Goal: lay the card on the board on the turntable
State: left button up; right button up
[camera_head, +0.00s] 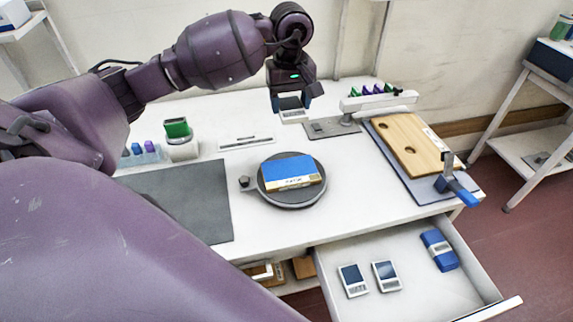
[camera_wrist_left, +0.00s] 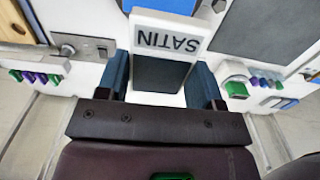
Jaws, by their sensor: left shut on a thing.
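My left gripper (camera_head: 291,100) is shut on a card (camera_head: 293,115), held in the air above the back of the table, behind the turntable. In the left wrist view the card (camera_wrist_left: 167,35) is white, with a dark panel and the word SATIN, upside down; it lies between the two fingers (camera_wrist_left: 160,85). The turntable (camera_head: 292,202) is a dark round disc with a knob at its left. The blue board (camera_head: 288,168) lies on it, with a pale labelled strip along its front edge. A blue piece of the board (camera_wrist_left: 165,4) shows at the wrist view's top edge. My right gripper is out of view.
An open drawer (camera_head: 400,250) at the front holds two similar cards (camera_head: 353,279) and a blue box (camera_head: 439,250). A wooden board (camera_head: 410,143) and a blue-handled tool (camera_head: 458,186) are at the right. A dark mat (camera_head: 185,195) lies left; a rack (camera_head: 378,100) stands behind.

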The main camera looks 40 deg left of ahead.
pick_arm(q)
jog(key=p, duration=0.1)
send_over(289, 169)
notch_tip(289, 169, down, 14)
jog(key=shift+d+r, duration=0.1)
jog(key=shift+r, duration=0.05)
jog(key=shift+f, duration=0.75)
notch_tip(289, 169, down, 3)
jog(key=shift+f, duration=0.1)
jog(key=shift+f+p, duration=0.3)
jog(key=shift+f, duration=0.15)
jog(key=o, duration=0.9)
